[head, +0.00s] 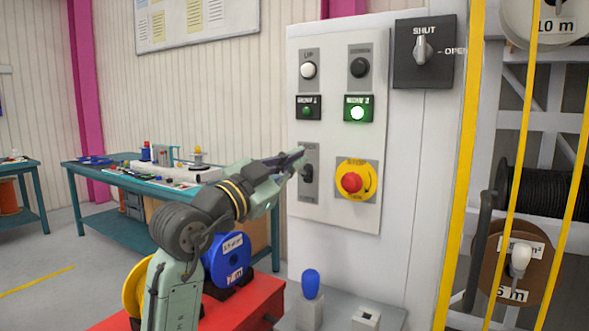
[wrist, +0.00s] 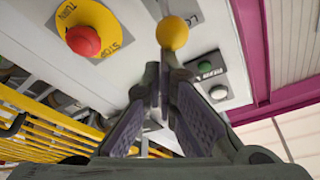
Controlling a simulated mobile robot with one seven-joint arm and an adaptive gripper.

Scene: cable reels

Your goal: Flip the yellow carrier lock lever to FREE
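The yellow ball knob (wrist: 172,32) of the lever shows in the wrist view, just beyond my fingertips. It appears beside or against them; contact cannot be told. The lever's grey plate (head: 309,188) is low on the left of the white control panel in the head view. There my gripper covers most of the lever, and the plate's lettering is too small to read, so the lever's setting is unclear. My gripper (head: 299,155) reaches the plate from the left. In the wrist view my gripper (wrist: 160,76) has its fingertips together, with nothing seen between them.
A red emergency stop (head: 352,182) on yellow sits right of the lever plate. Above are a white button (head: 308,70), a black button (head: 360,67), a dark green lamp (head: 308,112) and a lit lamp (head: 358,113). A blue-knobbed lever (head: 311,283) stands below the panel.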

